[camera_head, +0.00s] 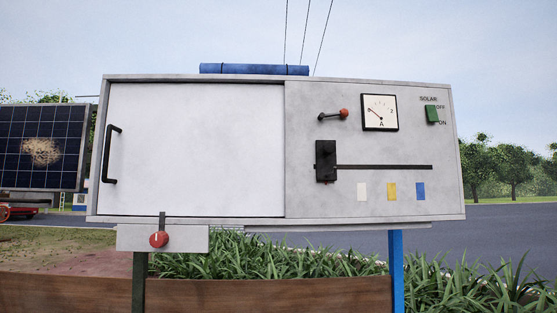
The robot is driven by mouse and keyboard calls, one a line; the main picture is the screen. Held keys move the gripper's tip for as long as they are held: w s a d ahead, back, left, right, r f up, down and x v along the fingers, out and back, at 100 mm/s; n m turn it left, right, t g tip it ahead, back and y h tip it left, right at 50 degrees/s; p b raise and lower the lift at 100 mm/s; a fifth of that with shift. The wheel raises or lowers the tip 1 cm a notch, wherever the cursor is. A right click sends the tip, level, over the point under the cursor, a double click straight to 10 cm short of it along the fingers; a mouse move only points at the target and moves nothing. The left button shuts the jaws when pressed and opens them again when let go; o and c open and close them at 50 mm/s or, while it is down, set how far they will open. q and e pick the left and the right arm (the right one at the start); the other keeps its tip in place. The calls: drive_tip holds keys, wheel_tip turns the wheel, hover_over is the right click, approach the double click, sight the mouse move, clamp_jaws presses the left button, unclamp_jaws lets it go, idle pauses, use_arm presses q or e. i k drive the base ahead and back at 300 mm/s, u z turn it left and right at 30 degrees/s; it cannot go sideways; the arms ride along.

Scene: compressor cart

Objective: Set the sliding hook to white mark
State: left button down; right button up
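The sliding hook (326,161) is a black block at the left end of a dark horizontal slot (390,167) on the grey panel. Below the slot are three colour marks in a row. The white mark (362,192) is the leftmost, the yellow mark (392,191) is in the middle and the blue mark (421,191) is at the right. The hook is to the left of the white mark. Neither of my grippers shows in the head view.
The cabinet has a white door with a black handle (111,154). Above the slot are a red-tipped lever (334,115), a gauge (380,112) and a green solar switch (432,114). A red knob (159,239) sits below the door. Grass and a wooden planter (270,296) are below.

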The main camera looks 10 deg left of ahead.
sight(325, 151)
drive_tip(key=k, duration=1.3)
drive_tip(key=u, duration=0.75)
drive_tip(key=i, duration=1.55)
drive_tip(key=z, duration=0.25)
